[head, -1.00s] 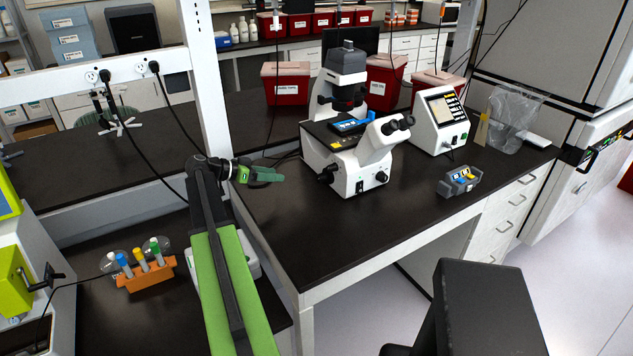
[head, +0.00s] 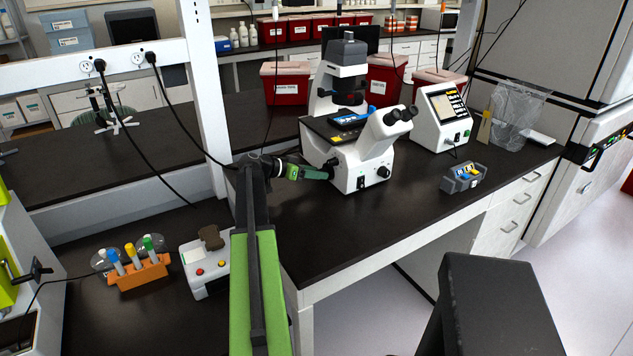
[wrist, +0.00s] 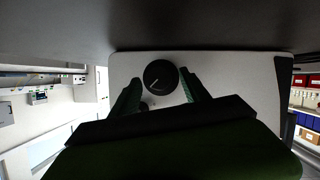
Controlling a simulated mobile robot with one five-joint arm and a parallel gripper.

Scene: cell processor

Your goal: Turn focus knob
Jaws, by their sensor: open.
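A white microscope (head: 357,165) with a dark stage and black eyepieces stands on the black bench. In the wrist view its white side panel (wrist: 225,68) faces me, with a round black focus knob (wrist: 160,76) on it. My gripper (wrist: 161,92) is open, its two green fingertips on either side of the lower part of the knob. I cannot tell whether they touch it. In the head view my gripper (head: 318,174) reaches the microscope's left side and hides the knob there. A small black knob (head: 383,172) shows on the front.
A grey holder with blue and yellow items (head: 461,178) and a white device with a screen (head: 442,117) stand to the right. An orange tube rack (head: 140,272) and a small white device (head: 205,265) are at the lower left. The bench's front middle is clear.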

